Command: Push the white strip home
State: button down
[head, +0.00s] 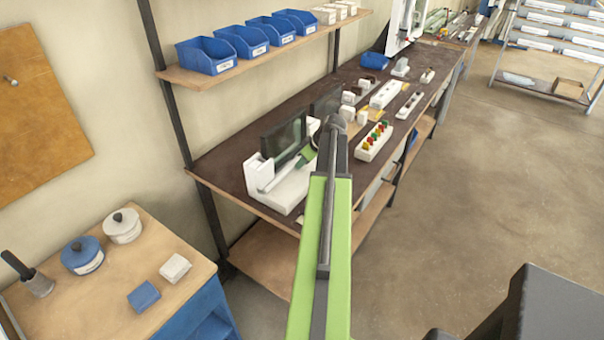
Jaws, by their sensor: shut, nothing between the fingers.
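A white bench fixture (290,198) stands near the close end of the dark workbench. It has a pale base and a white upright block (253,171) at its left end. My green arm reaches up from the bottom of the head view, and its far part bends down to the left over the fixture. My gripper (266,189) is small in view, shut and empty, low over the base close to the upright block. Whether it touches anything is too small to tell. I cannot pick out the white strip from the white parts of the fixture.
A dark upright panel (284,141) stands behind the fixture. Further along the workbench (222,163) are a white block with coloured knobs (373,142) and several small white parts. Blue bins (207,56) sit on the shelf above. The floor (450,190) at right is clear.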

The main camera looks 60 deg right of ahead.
jog(key=shift+w, duration=0.4)
dwell(0.3)
jog(key=shift+s, duration=0.1)
jog(key=shift+s, duration=0.95)
notch_tip(320, 180, up, 8)
jog(key=p, duration=0.8)
